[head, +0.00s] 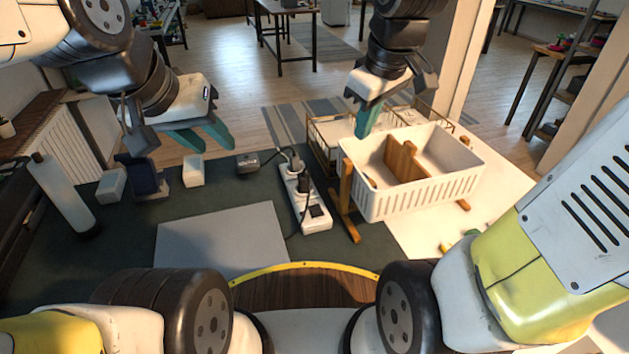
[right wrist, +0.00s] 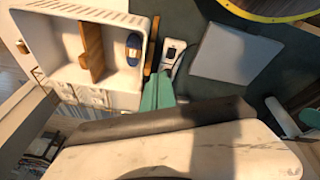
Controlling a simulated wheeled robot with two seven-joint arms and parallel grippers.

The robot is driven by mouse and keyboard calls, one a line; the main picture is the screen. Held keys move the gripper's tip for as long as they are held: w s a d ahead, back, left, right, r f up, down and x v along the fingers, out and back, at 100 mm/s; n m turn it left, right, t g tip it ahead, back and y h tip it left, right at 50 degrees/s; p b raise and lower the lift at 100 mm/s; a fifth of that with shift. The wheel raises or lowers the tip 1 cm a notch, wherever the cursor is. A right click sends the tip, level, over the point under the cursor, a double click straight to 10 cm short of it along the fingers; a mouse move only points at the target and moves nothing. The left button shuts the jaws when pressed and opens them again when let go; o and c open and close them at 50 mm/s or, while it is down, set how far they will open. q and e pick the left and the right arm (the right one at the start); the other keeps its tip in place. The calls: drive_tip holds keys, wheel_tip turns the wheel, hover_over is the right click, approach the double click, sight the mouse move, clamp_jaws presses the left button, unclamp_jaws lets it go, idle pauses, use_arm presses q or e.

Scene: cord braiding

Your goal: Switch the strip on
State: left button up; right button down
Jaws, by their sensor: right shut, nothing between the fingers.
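The white power strip (head: 305,203) lies on the dark mat, running away from me, with dark plugs and a cord at its far half. A dark switch (head: 317,211) shows near its close end; I cannot tell its position. The strip also shows in the right wrist view (right wrist: 173,54), partly hidden by the right fingers. My right gripper (head: 361,128) is shut and empty, above and to the right of the strip; its teal fingers also show in the right wrist view (right wrist: 158,90). My left gripper (head: 219,147) is open and empty, up and left of the strip.
A white slotted basket (head: 430,192) with a wooden divider (head: 403,160) stands on a wooden stand right of the strip. A dark blue item (right wrist: 133,50) lies inside. A grey panel (head: 222,240) lies left of the strip. A black adapter (head: 247,162) and white blocks stand farther left.

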drive_tip(key=w+a+f+n+g, duration=0.2)
drive_tip(key=w+a+f+n, duration=0.2)
drive_tip(key=w+f+n, duration=0.3)
drive_tip(key=n+g+h, duration=0.1)
drive_tip(key=n+g, duration=0.2)
drive_tip(key=n, duration=0.3)
hover_over(317, 211)
drive_tip(key=w, duration=0.2)
wheel_tip(317, 211, down, 8)
drive_tip(key=shift+s+a+f, duration=0.1)
drive_tip(key=shift+a, duration=0.15)
drive_tip(key=f, duration=0.4)
drive_tip(key=s+f, duration=0.1)
drive_tip(key=f, duration=0.9)
drive_tip(key=shift+s+d, duration=0.25)
drive_tip(key=shift+s, duration=0.1)
drive_tip(key=shift+s+f, duration=0.1)
drive_tip(key=shift+f, duration=0.05)
